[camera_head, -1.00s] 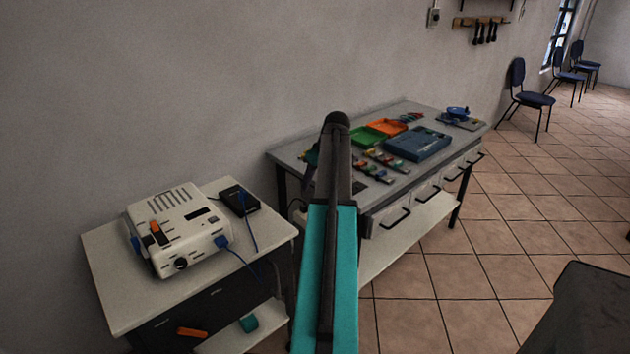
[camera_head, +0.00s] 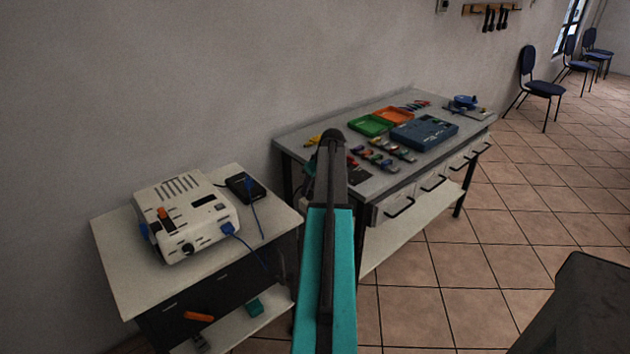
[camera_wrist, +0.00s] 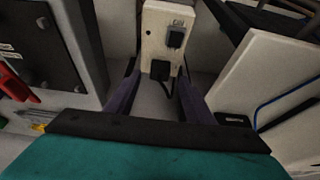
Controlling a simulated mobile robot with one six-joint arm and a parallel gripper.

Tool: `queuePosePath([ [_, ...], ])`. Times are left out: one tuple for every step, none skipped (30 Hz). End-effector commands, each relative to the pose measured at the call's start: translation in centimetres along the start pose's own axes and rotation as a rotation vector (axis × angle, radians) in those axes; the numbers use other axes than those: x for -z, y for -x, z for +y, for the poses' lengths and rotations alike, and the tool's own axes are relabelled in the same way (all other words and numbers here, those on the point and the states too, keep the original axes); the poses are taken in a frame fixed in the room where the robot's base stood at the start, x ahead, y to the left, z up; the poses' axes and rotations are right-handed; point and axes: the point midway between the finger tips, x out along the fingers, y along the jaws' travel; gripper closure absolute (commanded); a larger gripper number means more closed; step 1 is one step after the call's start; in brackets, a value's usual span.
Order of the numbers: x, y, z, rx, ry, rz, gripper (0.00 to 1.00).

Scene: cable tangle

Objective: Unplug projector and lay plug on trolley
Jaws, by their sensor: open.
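In the wrist view my gripper (camera_wrist: 158,77) is open, with one dark finger on each side of a black plug (camera_wrist: 160,70). The plug sits in a cream socket panel (camera_wrist: 153,40), and a black cable hangs from it. I cannot tell whether the fingers touch the plug. In the head view a white slotted device, which looks like the projector (camera_head: 190,212), stands on a cream-topped trolley (camera_head: 122,268). A blue plug and lead (camera_head: 228,230) are at its front right. My arm hides the gripper and socket panel there.
A black switch (camera_wrist: 176,38) is above the plug. A black box (camera_head: 245,186) with a blue cable lies on the trolley. A grey bench (camera_head: 308,140) with coloured trays (camera_head: 370,125) stands close to the right. The trolley's front top is largely clear.

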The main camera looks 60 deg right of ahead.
Motion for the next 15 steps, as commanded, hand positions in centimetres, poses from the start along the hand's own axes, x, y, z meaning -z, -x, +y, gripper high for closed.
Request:
queuePosePath([
  [0.1, -0.6, 0.0, 0.001, 0.000, -0.001, 0.52],
  [0.1, -0.9, 0.0, 0.001, 0.000, -0.001, 0.52],
  [0.1, -1.3, 0.0, 0.001, 0.000, 0.000, 0.52],
  [0.1, -1.6, 0.0, 0.000, 0.000, 0.000, 0.52],
  [0.1, -1.8, 0.0, 0.000, 0.000, 0.000, 0.52],
  [0.1, -2.0, 0.0, 0.000, 0.000, 0.000, 0.52],
  [0.0, -2.2, 0.0, 0.000, 0.000, 0.000, 0.52],
  [0.0, -2.3, 0.0, 0.000, 0.000, 0.000, 0.52],
  [0.0, -2.4, 0.1, 0.000, 0.000, 0.000, 0.52],
  [0.0, -2.5, 0.1, 0.000, 0.000, 0.000, 0.52],
  [0.0, -2.6, 0.1, 0.000, 0.000, 0.000, 0.52],
  [0.0, -2.6, 0.1, -0.001, 0.000, 0.000, 0.52],
  [0.0, -2.6, 0.1, -0.001, 0.000, 0.001, 0.52],
  [0.0, -2.6, 0.1, -0.001, 0.000, 0.001, 0.52],
  [0.0, -2.6, 0.1, -0.001, 0.000, 0.001, 0.52],
])
